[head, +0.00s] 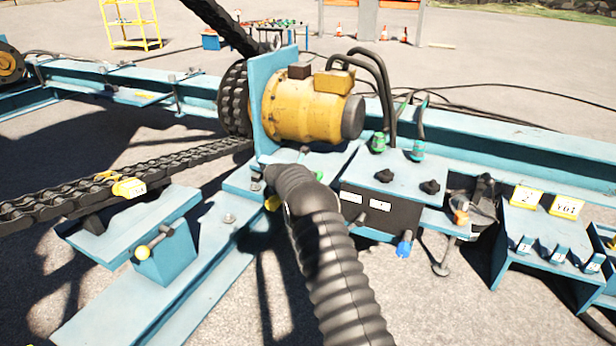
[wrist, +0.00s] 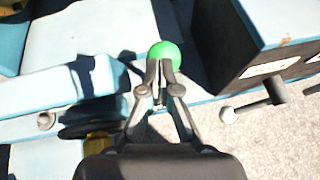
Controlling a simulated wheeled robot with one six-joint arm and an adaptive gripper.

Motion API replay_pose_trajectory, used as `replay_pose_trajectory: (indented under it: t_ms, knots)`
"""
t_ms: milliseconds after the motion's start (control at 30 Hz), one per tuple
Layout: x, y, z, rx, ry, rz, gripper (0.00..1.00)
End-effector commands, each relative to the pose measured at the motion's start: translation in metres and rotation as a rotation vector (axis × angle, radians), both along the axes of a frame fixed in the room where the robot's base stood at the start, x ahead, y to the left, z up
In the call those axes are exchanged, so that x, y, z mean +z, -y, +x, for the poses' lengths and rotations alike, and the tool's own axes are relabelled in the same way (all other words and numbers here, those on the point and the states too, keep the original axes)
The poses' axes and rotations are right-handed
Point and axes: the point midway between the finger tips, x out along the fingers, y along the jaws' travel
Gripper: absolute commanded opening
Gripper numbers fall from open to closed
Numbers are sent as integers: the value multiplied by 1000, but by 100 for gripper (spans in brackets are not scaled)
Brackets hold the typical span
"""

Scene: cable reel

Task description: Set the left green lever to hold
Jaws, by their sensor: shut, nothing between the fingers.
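The green lever's round green knob (wrist: 166,52) shows in the wrist view just beyond my fingertips. A small green bit (head: 318,176) shows in the head view beside the end of my arm; the rest of that lever is hidden. My gripper (wrist: 160,78) has its two fingers drawn together and empty, with their tips overlapping the lower edge of the knob in the wrist view. I cannot tell whether they touch it. In the head view my arm's ribbed sleeve hides the fingers. I cannot read the lever's position marks.
A black box with white labels (head: 366,208) stands right of my arm, with a blue-knobbed lever (head: 404,246) below. A yellow motor (head: 305,108) stands behind. A white-tipped lever (wrist: 228,115) shows in the wrist view.

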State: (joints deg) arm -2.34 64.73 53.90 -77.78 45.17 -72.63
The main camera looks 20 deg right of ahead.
Motion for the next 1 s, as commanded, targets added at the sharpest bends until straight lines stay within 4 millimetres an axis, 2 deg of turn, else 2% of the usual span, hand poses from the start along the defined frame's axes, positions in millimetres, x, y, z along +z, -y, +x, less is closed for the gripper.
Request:
replay_pose_trajectory:
  t_ms: [767, 900, 1000]
  knots:
    - [4, 10, 0, -2, 2, -1, 0]
    - [5, 6, -2, -2, 2, -1, 0]
    - [6, -4, -6, -1, 1, 0, 0]
